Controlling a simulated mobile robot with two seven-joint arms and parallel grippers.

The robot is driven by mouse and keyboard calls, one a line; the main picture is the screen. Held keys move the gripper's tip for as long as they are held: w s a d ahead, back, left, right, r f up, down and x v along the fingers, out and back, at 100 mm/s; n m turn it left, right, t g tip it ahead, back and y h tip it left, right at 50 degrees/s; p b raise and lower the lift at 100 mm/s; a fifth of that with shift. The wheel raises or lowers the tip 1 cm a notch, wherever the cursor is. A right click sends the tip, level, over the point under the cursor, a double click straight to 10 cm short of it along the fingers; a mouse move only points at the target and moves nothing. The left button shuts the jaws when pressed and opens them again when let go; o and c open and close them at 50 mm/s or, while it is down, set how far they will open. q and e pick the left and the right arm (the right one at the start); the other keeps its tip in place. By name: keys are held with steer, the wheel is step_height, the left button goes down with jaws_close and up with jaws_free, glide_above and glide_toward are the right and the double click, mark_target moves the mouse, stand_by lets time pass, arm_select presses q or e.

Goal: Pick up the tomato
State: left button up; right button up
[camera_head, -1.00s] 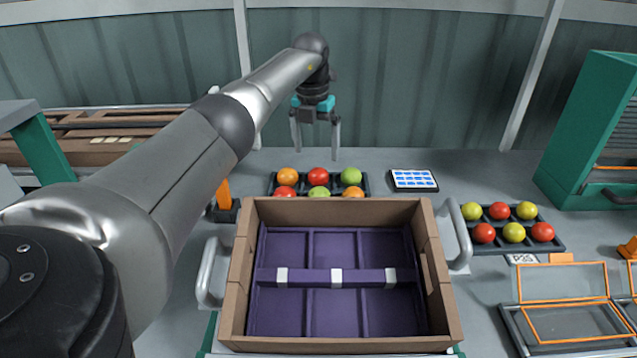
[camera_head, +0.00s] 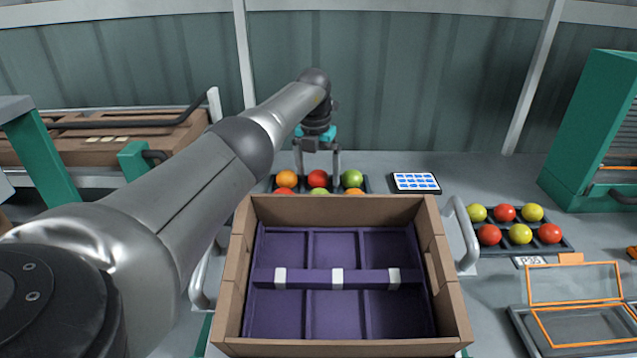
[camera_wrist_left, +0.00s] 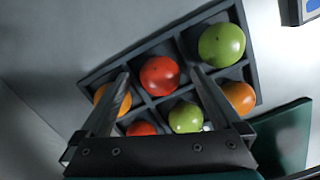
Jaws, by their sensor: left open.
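A dark divided tray (camera_head: 366,184) behind the box holds several tomatoes. A red tomato (camera_head: 317,179) is in the middle of its back row, between an orange one (camera_head: 286,179) and a green one (camera_head: 352,178). My left gripper (camera_head: 317,174) is open and empty, pointing down over the back row. In the left wrist view the red tomato (camera_wrist_left: 160,76) shows between and beyond the tips of the open fingers (camera_wrist_left: 160,76); contact cannot be told. The front row is partly hidden by the box. My right gripper is not in view.
A brown box (camera_head: 340,347) with a purple divided insert (camera_head: 337,305) stands in front. A second tomato tray (camera_head: 567,246) is at the right. A tablet (camera_head: 415,182) lies beside the first tray. Hinged orange frames (camera_head: 575,262) stand at lower right.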

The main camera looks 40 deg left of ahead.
arm_select(q)
steer(key=shift+f, duration=0.1)
steer(key=c, duration=1)
